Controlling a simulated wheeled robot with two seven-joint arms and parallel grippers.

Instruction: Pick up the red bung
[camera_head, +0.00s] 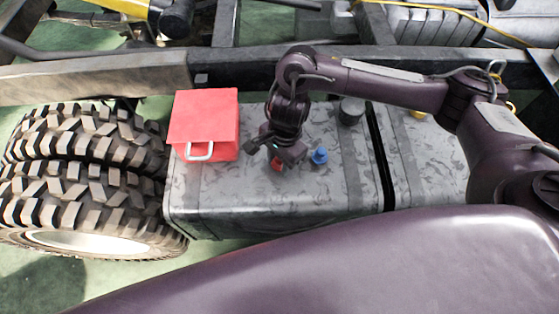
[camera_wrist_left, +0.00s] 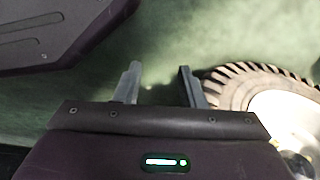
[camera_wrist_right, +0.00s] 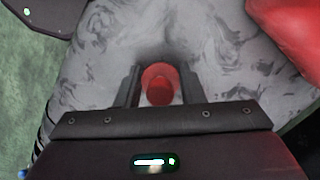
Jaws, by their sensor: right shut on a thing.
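The red bung (camera_head: 277,163) is on top of the grey metal tank (camera_head: 340,195), mostly hidden by my right gripper in the head view. In the right wrist view the red bung (camera_wrist_right: 159,84) sits between the two fingers of my right gripper (camera_wrist_right: 160,88), which is shut on it. My right gripper (camera_head: 280,160) points down at the tank top. I cannot tell whether the bung touches the tank. My left gripper (camera_wrist_left: 160,85) shows only in the left wrist view, open and empty over the green floor beside a tyre.
A blue bung (camera_head: 319,156) stands just right of my right gripper. A red box (camera_head: 204,118) with a white handle is to the left on the tank. A dark cap (camera_head: 350,111) stands behind. Large tyres (camera_head: 85,185) are at left and a frame rail (camera_head: 420,58) runs behind.

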